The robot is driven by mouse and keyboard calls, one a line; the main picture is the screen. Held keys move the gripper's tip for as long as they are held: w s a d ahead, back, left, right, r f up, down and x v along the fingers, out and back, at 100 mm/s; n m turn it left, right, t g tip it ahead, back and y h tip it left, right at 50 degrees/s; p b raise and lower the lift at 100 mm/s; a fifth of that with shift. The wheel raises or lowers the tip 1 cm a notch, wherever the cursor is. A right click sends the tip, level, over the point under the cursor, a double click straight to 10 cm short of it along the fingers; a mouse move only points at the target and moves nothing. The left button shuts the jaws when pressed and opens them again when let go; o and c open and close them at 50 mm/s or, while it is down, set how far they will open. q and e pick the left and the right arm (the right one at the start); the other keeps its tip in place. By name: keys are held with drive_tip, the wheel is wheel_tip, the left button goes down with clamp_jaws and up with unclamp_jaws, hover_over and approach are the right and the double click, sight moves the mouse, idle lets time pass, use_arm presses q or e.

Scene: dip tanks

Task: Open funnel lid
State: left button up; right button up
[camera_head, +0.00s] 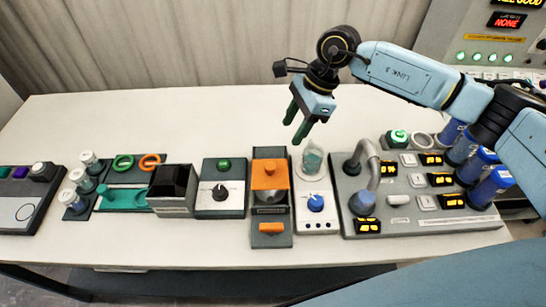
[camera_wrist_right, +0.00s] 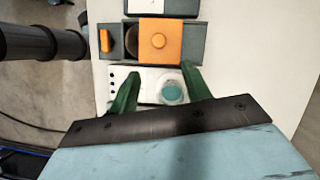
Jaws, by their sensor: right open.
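The funnel lid (camera_head: 269,174) is an orange square plate with a round knob on top. It lies over the funnel unit, a dark grey box (camera_head: 271,240) with an orange handle at its front. In the right wrist view the orange lid (camera_wrist_right: 160,42) sits beyond my fingertips, with a dark round opening partly showing beside it. My right gripper (camera_head: 296,132) is open and empty, with green fingers pointing down, above and behind the lid. Its fingers (camera_wrist_right: 158,85) frame the white beaker unit in the wrist view. My left gripper is not in view.
A glass beaker with teal liquid (camera_head: 312,160) stands on a white unit with a blue knob, right of the funnel. A grey curved pipe (camera_head: 372,165) rises further right. A knob box (camera_head: 220,200) stands close on the left. The table's back is clear.

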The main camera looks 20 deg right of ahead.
sight(272, 166)
drive_tip(key=p+x, duration=0.1)
drive_tip(key=x, duration=1.1)
drive_tip(key=shift+a+f, duration=0.15)
drive_tip(key=shift+a, duration=0.05)
clamp_jaws()
